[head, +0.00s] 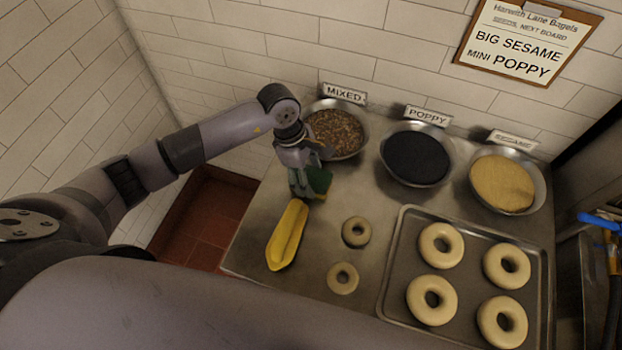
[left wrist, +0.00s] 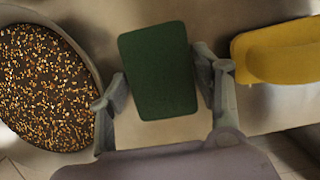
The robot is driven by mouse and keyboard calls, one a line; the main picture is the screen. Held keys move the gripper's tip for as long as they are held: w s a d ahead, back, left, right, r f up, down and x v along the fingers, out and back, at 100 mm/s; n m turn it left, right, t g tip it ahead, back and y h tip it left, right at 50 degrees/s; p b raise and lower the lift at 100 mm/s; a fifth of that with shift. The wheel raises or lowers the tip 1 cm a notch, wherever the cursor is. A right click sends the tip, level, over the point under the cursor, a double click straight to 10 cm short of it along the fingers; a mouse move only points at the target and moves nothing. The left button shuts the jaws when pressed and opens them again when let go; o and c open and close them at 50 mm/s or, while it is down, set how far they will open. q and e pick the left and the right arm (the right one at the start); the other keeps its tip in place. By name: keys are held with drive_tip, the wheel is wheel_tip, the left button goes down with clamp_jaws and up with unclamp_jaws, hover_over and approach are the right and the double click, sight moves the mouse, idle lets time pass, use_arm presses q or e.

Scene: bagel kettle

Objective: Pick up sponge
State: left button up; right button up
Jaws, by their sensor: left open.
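The sponge (left wrist: 158,72) is a dark green block, and in the left wrist view it lies between the two fingers of my left gripper (left wrist: 166,84). The fingers are apart, with a gap visible on the sponge's left side; the right finger is close to its edge. In the head view the sponge (head: 319,181) shows beside the left gripper (head: 309,186), partly hidden by it, on the metal counter in front of the mixed-seed bowl. I cannot tell the exact height of the fingers. My right gripper is not in view.
A yellow scoop-shaped item (head: 287,236) lies near the sponge. The mixed bowl (head: 335,130), poppy bowl (head: 416,155) and sesame bowl (head: 503,182) stand along the wall. A tray (head: 394,262) of large bagels is at right. Two small bagels (head: 356,231) lie on the counter (head: 250,255).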

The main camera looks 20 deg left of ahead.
sight(310, 176)
use_arm(q)
drive_tip(key=shift+f, duration=0.2)
idle(0.3)
drive_tip(key=shift+c, duration=0.3)
drive_tip(key=c, duration=0.3)
drive_tip(key=shift+r, duration=0.3)
drive_tip(key=shift+w+r, duration=0.1)
drive_tip(key=shift+r, duration=0.2)
wheel_tip(310, 176, up, 19)
drive_tip(key=b, duration=0.4)
drive_tip(key=shift+r, duration=0.2)
